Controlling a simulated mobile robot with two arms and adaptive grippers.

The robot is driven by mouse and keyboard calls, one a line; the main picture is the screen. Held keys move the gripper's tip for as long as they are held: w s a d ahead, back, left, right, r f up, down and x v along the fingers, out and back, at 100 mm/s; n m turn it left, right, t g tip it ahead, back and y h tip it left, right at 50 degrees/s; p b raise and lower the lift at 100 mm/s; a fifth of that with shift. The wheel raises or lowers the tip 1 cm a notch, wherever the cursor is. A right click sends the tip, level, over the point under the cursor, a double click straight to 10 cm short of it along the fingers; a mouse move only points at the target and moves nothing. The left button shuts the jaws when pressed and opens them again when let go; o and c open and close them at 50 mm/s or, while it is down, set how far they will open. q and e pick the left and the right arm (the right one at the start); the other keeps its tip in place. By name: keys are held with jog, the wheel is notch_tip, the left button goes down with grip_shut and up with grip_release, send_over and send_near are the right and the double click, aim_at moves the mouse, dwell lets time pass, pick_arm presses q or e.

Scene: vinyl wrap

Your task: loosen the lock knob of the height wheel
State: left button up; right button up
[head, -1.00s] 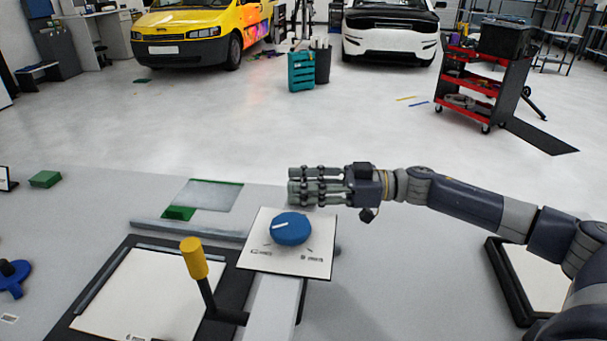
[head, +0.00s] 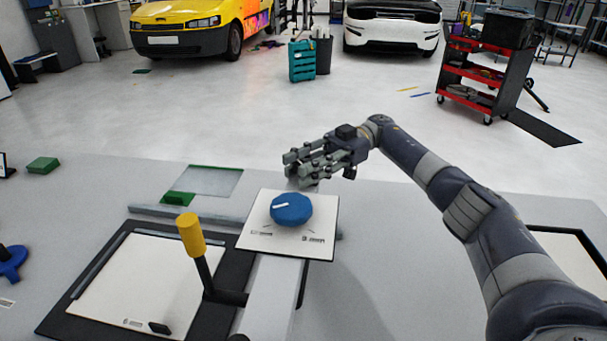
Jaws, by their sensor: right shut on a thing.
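The blue lock knob (head: 291,209) with a white pointer mark sits on a white plate (head: 264,240) with small printed symbols, at the middle of the head view. The pointer lies toward the left. My right gripper (head: 292,166) is just beyond the plate's far edge, its grey fingers pointing left. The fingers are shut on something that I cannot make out. They appear above and behind the blue knob in the picture, with no clear contact on it. My left gripper is out of view.
A crank with a yellow handle (head: 191,234) rises left of the plate beside a dark-framed board (head: 135,283). A blue wheel-like part (head: 10,262) is at the left edge. A green block (head: 43,165) lies far left. The table right of the plate is partly bare.

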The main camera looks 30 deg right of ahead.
jog(key=shift+f+n+g+b, duration=0.2)
jog(key=shift+n+g+b, duration=0.1)
jog(key=shift+g, duration=0.1)
dwell(0.5)
jog(key=o, duration=1.1)
jog(key=shift+s, duration=0.1)
jog(key=shift+r, duration=0.1)
notch_tip(320, 180, up, 10)
jog(key=shift+a, duration=0.1)
